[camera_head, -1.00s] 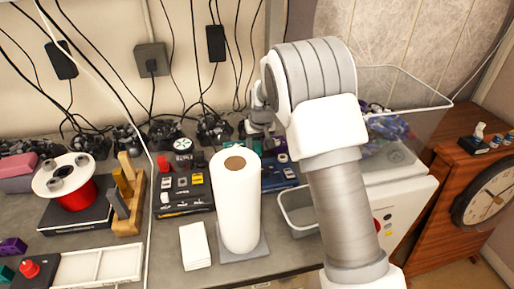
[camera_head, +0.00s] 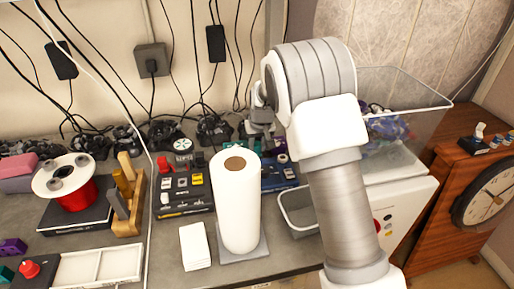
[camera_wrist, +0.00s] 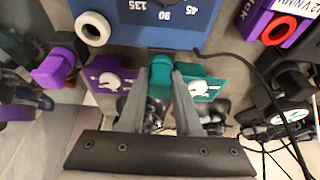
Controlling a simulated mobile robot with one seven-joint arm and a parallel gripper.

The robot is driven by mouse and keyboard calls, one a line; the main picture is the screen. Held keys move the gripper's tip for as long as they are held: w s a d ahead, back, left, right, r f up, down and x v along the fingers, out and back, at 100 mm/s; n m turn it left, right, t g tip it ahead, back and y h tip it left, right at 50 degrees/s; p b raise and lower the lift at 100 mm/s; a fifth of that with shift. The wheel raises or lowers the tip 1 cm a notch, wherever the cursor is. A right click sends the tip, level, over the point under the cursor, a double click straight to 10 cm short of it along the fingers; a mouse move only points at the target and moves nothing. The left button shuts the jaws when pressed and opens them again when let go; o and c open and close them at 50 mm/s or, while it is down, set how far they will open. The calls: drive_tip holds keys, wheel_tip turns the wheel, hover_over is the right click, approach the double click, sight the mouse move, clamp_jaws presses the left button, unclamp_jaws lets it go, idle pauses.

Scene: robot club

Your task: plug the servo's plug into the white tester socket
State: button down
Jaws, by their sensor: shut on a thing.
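My gripper (camera_wrist: 161,72) is shut on a small teal plug (camera_wrist: 161,65), held between its fingertips in the wrist view. A teal servo (camera_wrist: 203,88) with a white horn lies just right of the fingers, and a purple servo (camera_wrist: 106,80) lies to their left. The blue tester (camera_wrist: 170,20), with angle numbers on its face, is at the top of the wrist view. A white ring-shaped socket (camera_wrist: 92,28) is at its left side, apart from the plug. In the head view my gripper (camera_head: 262,138) is small and partly hidden, above the blue tester (camera_head: 279,174).
A paper roll (camera_head: 236,205) stands left of my arm. In the wrist view a purple block (camera_wrist: 55,68), a red ring (camera_wrist: 278,30) and a black cable (camera_wrist: 245,64) are nearby.

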sight(258, 145)
drive_tip(key=shift+r+p, duration=0.75)
drive_tip(key=shift+r, duration=0.5)
idle(0.5)
drive_tip(key=shift+r+p, duration=0.9)
drive_tip(key=shift+r, duration=0.7)
drive_tip(key=c, duration=1.3)
unclamp_jaws()
clamp_jaws()
